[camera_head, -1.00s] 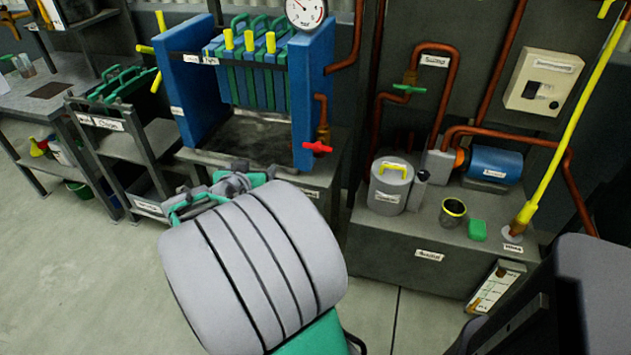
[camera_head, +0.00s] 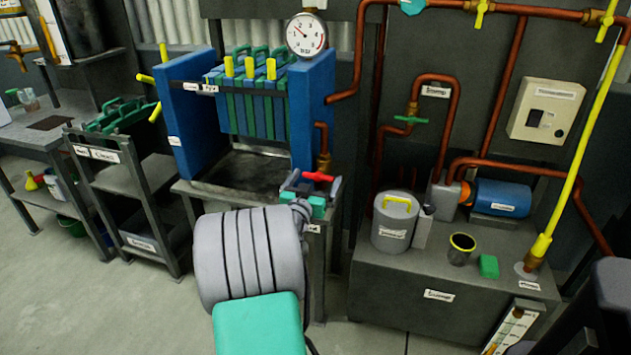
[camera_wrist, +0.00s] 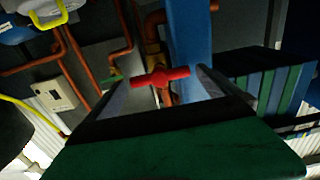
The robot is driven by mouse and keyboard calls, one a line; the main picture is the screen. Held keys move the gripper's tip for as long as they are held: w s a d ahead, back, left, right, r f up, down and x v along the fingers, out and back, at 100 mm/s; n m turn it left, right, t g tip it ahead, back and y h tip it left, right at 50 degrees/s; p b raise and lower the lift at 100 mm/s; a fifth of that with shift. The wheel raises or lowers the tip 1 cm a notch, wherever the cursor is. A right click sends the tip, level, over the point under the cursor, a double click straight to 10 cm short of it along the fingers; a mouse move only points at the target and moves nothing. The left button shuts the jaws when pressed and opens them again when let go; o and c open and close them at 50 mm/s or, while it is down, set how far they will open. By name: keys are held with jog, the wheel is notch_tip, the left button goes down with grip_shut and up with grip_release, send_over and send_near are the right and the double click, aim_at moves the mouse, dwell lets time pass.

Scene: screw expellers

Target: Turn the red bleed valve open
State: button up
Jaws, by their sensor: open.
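The red bleed valve (camera_head: 317,177) is a small red handle on a brass fitting below a copper pipe, at the right side of the blue filter press. It lies crosswise in the wrist view (camera_wrist: 160,77), between the two fingers. My gripper (camera_head: 309,184) is open around the handle in the picture, with a finger to each side. In the wrist view my gripper (camera_wrist: 160,84) shows a gap between each finger and the handle ends. I cannot tell how deep the handle sits between the fingers.
The blue press frame (camera_head: 312,110) stands close beside the valve, with a pressure gauge (camera_head: 306,35) above. A green-handled valve (camera_head: 411,119) and copper pipes are to the right. A grey canister (camera_head: 394,220) stands on the plinth (camera_head: 378,263). A shelf rack (camera_head: 125,190) is at left.

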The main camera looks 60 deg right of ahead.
jog(key=shift+c, duration=0.2)
jog(key=c, duration=1.3)
jog(key=shift+o, duration=0.2)
jog(key=shift+n, duration=0.4)
jog(key=n, duration=0.3)
jog(key=shift+w+n+p, duration=0.1)
jog(key=shift+n+p, duration=0.2)
jog(key=shift+p, duration=0.05)
jog(key=n+p, duration=0.1)
jog(key=n, duration=0.3)
jog(key=shift+n, duration=0.3)
jog(key=n+p, duration=0.2)
jog(key=n, duration=0.2)
jog(key=shift+w+p, duration=0.1)
jog(key=shift+p, duration=0.2)
jog(key=shift+f+n+p, duration=0.2)
jog(key=shift+n+p, duration=0.95)
jog(key=shift+n, duration=1.35)
